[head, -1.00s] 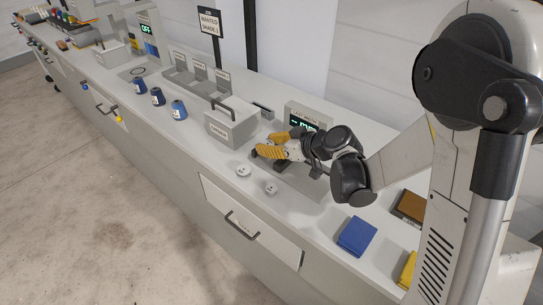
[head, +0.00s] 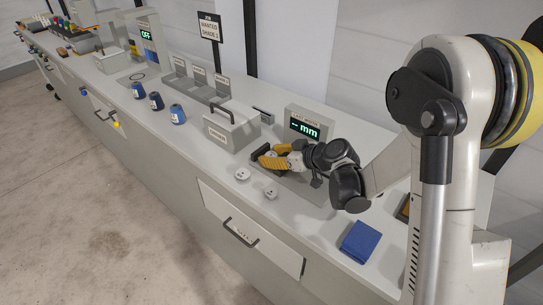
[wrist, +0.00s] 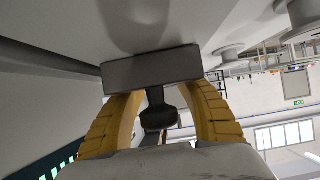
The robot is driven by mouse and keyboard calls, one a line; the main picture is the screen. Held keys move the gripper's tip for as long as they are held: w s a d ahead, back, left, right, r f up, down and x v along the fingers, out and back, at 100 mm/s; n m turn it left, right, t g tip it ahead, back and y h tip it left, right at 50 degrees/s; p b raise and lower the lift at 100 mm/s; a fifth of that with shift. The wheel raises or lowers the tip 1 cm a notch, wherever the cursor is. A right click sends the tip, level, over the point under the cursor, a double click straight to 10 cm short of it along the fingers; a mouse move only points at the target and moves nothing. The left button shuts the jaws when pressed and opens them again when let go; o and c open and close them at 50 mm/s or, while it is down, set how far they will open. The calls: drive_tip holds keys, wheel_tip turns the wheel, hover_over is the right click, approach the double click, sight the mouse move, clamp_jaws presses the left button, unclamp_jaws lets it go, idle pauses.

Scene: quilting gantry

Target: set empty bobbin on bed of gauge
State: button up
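In the head view, two small white round bobbin-like pieces, one at left (head: 243,174) and one at right (head: 270,191), sit on the counter in front of my gripper. Which is the empty bobbin I cannot tell. The gauge (head: 309,118), a grey box with a green "-- mm" display, stands behind my gripper (head: 263,158). Its bed is largely hidden by my arm. The yellow fingers reach left, low over the counter. In the wrist view, the fingers (wrist: 158,85) curve around a dark stemmed part (wrist: 157,112).
A lidded grey box with a handle (head: 231,133) stands just left of my gripper. Several blue thread spools, one here (head: 178,114), stand farther left. A blue folded cloth (head: 360,241) lies at the right. The counter's front strip between cloth and white pieces is clear.

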drive_tip(key=shift+o, duration=0.7)
drive_tip(key=shift+r, duration=0.1)
drive_tip(key=shift+r, duration=0.2)
drive_tip(key=p+v, duration=0.3)
drive_tip(key=v, duration=0.8)
drive_tip(key=shift+s+d+p, duration=0.25)
drive_tip(key=shift+s+p, duration=0.05)
drive_tip(key=s+d+r+m+h, duration=0.2)
drive_tip(key=s+r+m+h, duration=0.1)
drive_tip(key=s, duration=0.4)
drive_tip(key=s+d+r+m+g+h, duration=0.1)
drive_tip(key=s+d+r+m+h, duration=0.1)
drive_tip(key=s, duration=0.6)
drive_tip(key=s+d+r+m+h, duration=0.2)
drive_tip(key=s+r+m+h, duration=0.1)
drive_tip(key=s, duration=0.4)
drive_tip(key=shift+s+r+m+h, duration=0.15)
drive_tip(key=shift+r+m+h, duration=0.2)
drive_tip(key=shift+m, duration=0.15)
